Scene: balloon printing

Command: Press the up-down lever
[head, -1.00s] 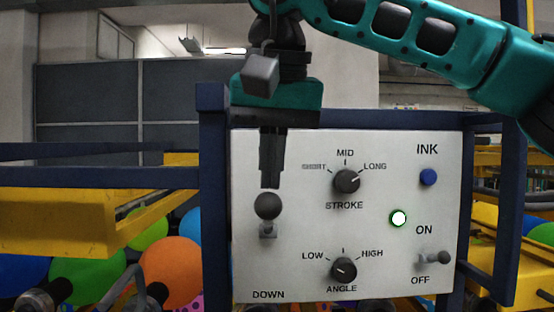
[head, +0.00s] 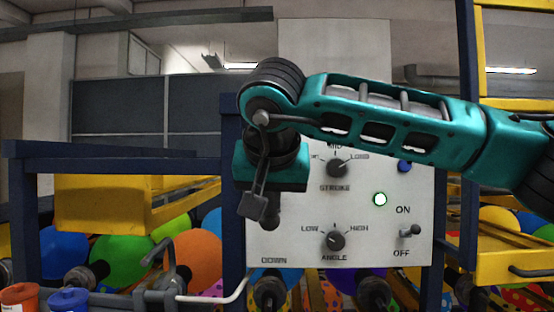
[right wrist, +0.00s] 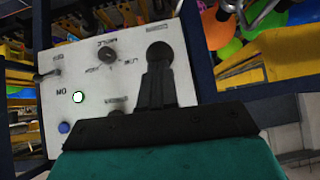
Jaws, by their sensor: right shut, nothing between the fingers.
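The up-down lever has a dark round knob (right wrist: 160,52), seen in the right wrist view at the tips of my right gripper (right wrist: 157,72). The fingers are shut with nothing between them, and the tips appear to touch the knob. In the head view the right gripper (head: 271,203) points down at the left side of the white control panel (head: 300,252), above the word DOWN. Its body and wrist block hide most of the lever there; a dark rounded part, seemingly the knob (head: 272,217), shows below. My left gripper is not in view.
The panel also carries a stroke knob (head: 337,168), an angle knob (head: 335,240), a blue ink button (head: 404,166), a lit green-rimmed lamp (head: 380,199) and an on-off switch (head: 410,231). Dark blue frame posts (head: 231,220) flank it. Red (head: 19,297) and blue (head: 68,300) containers stand at lower left.

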